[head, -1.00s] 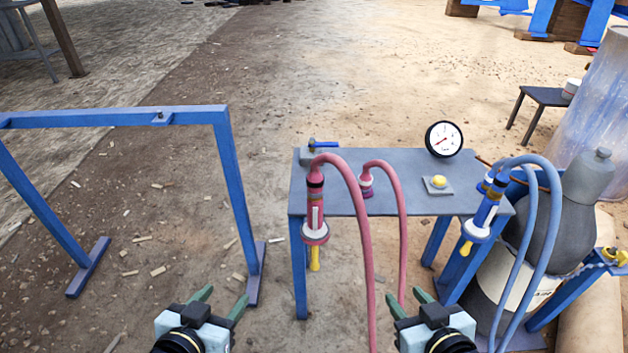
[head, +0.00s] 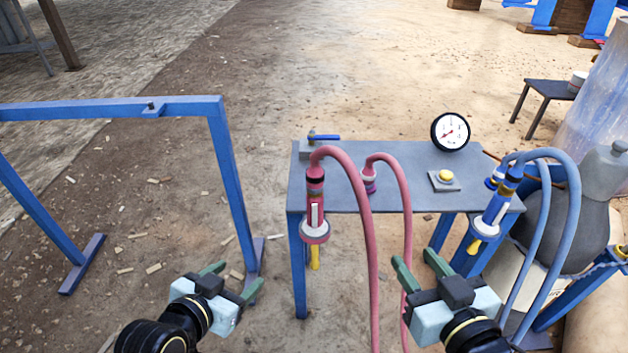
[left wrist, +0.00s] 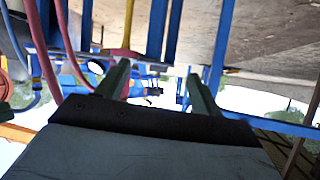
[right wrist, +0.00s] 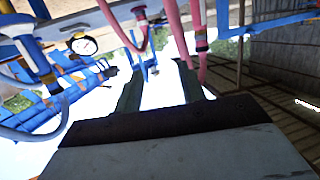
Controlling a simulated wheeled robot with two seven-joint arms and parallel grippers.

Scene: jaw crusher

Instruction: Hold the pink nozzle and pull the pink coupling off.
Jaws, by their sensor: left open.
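The pink nozzle (head: 315,214) hangs upright at the front left of the grey table, with a white collar and a yellow lower part. A pink coupling (head: 315,182) with a dark band sits on its top, joined to a pink hose (head: 354,195). A second pink fitting (head: 368,180) stands on the table behind, with its own hose. My left gripper (head: 233,279) is open and empty, left of and below the nozzle. My right gripper (head: 417,262) is open and empty, right of the nozzle and hoses. Both wrist views show spread fingers with nothing between them.
The grey table (head: 410,190) also bears a gauge (head: 450,131), a yellow button (head: 445,176) and a blue-handled valve (head: 322,138). A blue nozzle (head: 492,212) with blue hoses is at the right. A blue frame (head: 219,175) stands at the left. Pink hoses hang between the grippers.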

